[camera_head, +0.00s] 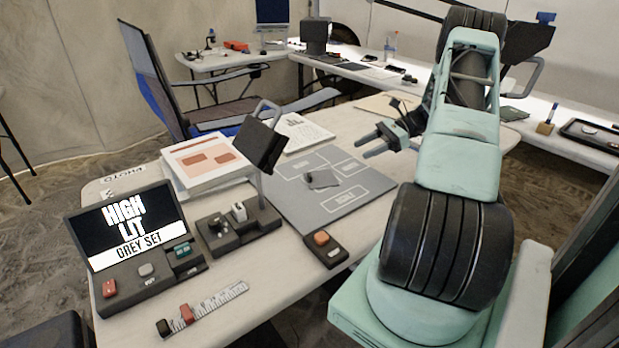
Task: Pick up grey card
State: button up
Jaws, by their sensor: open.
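A small grey card (325,180) lies on the grey sorting mat (362,187), near its middle. The mat has white-outlined, labelled zones. My gripper (361,147) is open and empty. Its fingers point left, and in the picture they are above and to the right of the card, apart from it.
A screen (130,225) reading "HIGH LIT GREY SET" stands at the table's left. A book stack (207,165), a dark lamp (258,146), a black box with an orange button (324,246) and a scale bar (220,299) surround the mat. A chair (195,80) stands behind.

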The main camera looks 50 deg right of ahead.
aim_at(315, 179)
jog(key=p+x, duration=0.1)
jog(key=x, duration=1.6)
jog(key=shift+s+a+r, duration=0.1)
jog(key=shift+s+a, duration=0.1)
grip_shut()
